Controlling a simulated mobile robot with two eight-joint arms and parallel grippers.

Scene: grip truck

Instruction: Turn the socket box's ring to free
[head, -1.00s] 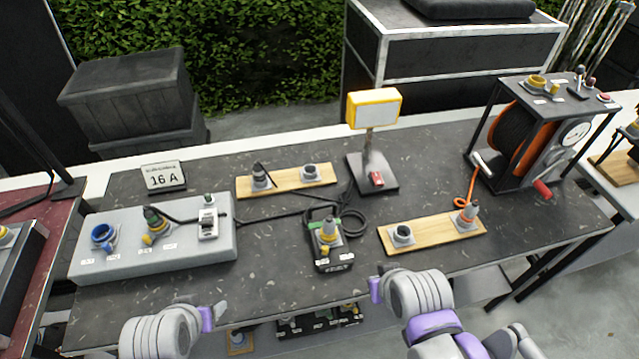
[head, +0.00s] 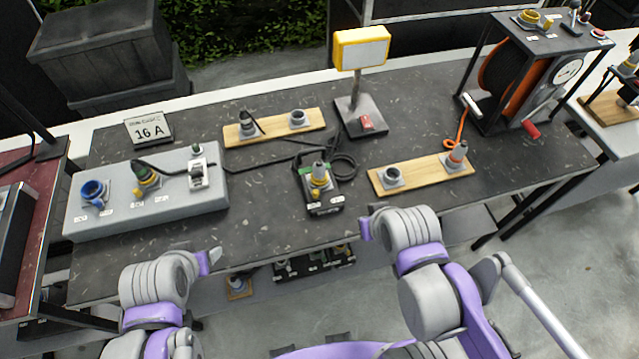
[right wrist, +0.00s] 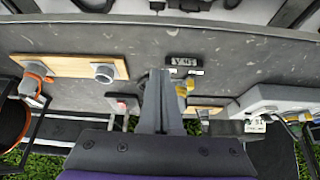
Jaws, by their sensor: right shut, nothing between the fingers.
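The socket box (head: 324,202) is a small dark box with green edges, standing near the middle of the table. A grey plug (head: 318,169) stands upright in its yellow ring (head: 319,186); the ring's setting is too small to read. My right gripper (head: 366,229) is shut and empty at the table's front edge, right of and nearer than the box. My left gripper (head: 214,256) is at the front edge on the left; its finger gap is not clear. In the right wrist view my right gripper (right wrist: 160,100) partly hides the box (right wrist: 184,62) and its yellow ring.
A grey socket panel (head: 150,215) stands at the left. Wooden boards with sockets lie behind (head: 275,127) and right (head: 425,174). A yellow lamp (head: 361,48) and a cable reel (head: 505,80) stand farther back. Black cable lies behind the box; bare tabletop lies before it.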

